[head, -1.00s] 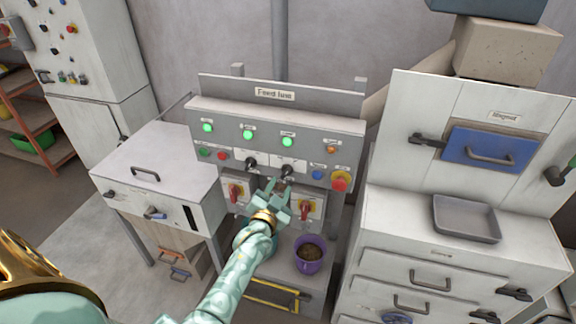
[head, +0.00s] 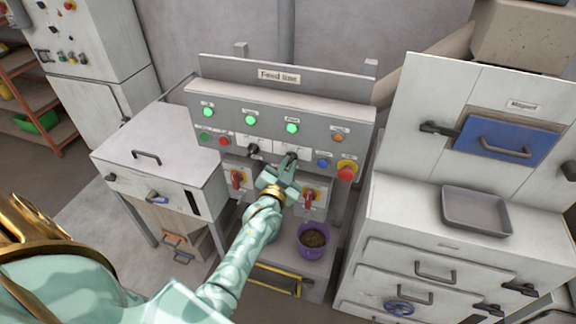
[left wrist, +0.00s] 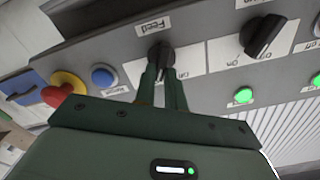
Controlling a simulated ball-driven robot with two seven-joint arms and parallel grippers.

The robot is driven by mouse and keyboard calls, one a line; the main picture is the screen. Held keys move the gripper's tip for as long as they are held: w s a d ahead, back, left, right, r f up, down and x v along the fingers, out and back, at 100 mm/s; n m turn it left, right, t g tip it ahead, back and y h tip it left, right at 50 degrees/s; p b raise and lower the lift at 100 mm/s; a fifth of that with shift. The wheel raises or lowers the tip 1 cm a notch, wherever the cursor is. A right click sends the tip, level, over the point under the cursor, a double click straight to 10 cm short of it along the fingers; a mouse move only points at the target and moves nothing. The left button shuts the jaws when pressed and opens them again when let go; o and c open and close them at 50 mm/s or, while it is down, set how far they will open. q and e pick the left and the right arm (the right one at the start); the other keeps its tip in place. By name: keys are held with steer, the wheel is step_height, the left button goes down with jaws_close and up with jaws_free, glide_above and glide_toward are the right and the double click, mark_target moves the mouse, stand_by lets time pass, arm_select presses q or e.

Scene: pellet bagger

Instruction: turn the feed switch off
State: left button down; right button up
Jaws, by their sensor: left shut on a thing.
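The feed switch is a black knob on a white plate marked "Feed"; it shows in the head view (head: 292,156) on the feed line panel (head: 335,120) and in the left wrist view (left wrist: 160,52). My left gripper (head: 284,168) is shut on this knob; its two dark fingers (left wrist: 163,76) straddle it in the left wrist view. The fingers partly hide the knob, so I cannot tell which mark it points to. A second black knob (left wrist: 264,36) sits beside it on its own plate, untouched. My right gripper is not in view.
A red mushroom button on yellow (head: 346,170) and a blue button (head: 323,163) are right of the switch. Red-handled switches (head: 308,200) sit below. Three green lamps (head: 292,128) glow above. A purple bucket (head: 313,242) stands below; a cabinet (head: 400,220) is at right.

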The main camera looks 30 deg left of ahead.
arm_select(q)
steer(key=shift+n, duration=0.4)
steer(key=shift+s+a+f+n+p, duration=0.15)
steer(key=shift+n+p, duration=0.45)
steer(key=shift+n, duration=1.2)
steer(key=shift+w+a+r+n+p, duration=0.15)
steer(key=shift+n+p, duration=0.45)
steer(key=shift+n, duration=1.2)
steer(key=shift+s+a+f+n+p, duration=0.15)
steer(key=shift+n+p, duration=0.45)
steer(key=shift+n, duration=1.2)
steer(key=c, duration=1.7)
jaws_free()
steer(key=shift+o, duration=1.2)
steer(key=shift+w, duration=0.25)
